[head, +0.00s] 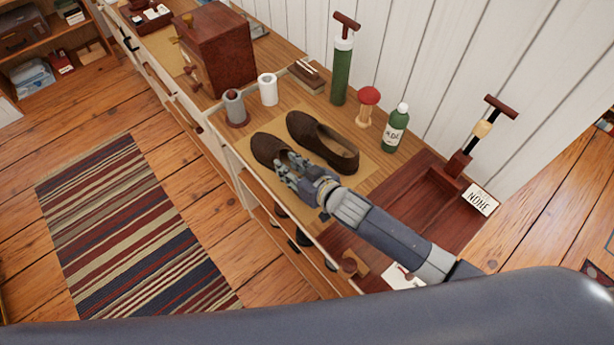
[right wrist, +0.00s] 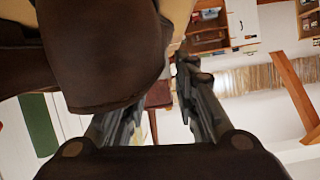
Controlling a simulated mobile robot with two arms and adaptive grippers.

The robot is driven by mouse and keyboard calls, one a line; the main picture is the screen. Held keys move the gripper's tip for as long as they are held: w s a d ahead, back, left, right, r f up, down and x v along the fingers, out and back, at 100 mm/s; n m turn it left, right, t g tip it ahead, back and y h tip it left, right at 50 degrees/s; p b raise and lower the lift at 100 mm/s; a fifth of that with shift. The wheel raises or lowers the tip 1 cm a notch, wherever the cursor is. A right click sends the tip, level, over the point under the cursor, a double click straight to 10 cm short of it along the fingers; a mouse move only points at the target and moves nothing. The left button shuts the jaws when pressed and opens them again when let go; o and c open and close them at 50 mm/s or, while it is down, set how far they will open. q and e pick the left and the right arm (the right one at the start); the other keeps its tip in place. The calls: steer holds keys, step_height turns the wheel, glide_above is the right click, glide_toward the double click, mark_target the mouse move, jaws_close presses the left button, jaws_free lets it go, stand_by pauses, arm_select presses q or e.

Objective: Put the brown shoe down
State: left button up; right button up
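Two dark brown shoes are on a tan mat (head: 262,122) on the long cabinet's top in the head view. The nearer shoe (head: 265,148) appears to rest on the mat, with its rear part hidden by my right gripper (head: 286,168). The farther shoe (head: 318,138) lies beside it. My right gripper's fingers are spread at the nearer shoe. In the right wrist view, a brown shoe (right wrist: 110,50) fills the upper left and covers the left fingertip. A gap shows between the fingers; contact is unclear. My left gripper is not in view.
A grey cylinder (head: 235,107), white cylinder (head: 268,90), green pump (head: 342,75), red-topped object (head: 367,104) and green bottle (head: 395,128) stand around the mat. A dark red tray (head: 400,205) is to the right. A wooden box (head: 222,55) is farther left.

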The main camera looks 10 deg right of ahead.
steer(key=v, duration=0.9)
steer(key=shift+b, duration=0.45)
steer(key=shift+s+d, duration=0.1)
steer(key=shift+s, duration=0.05)
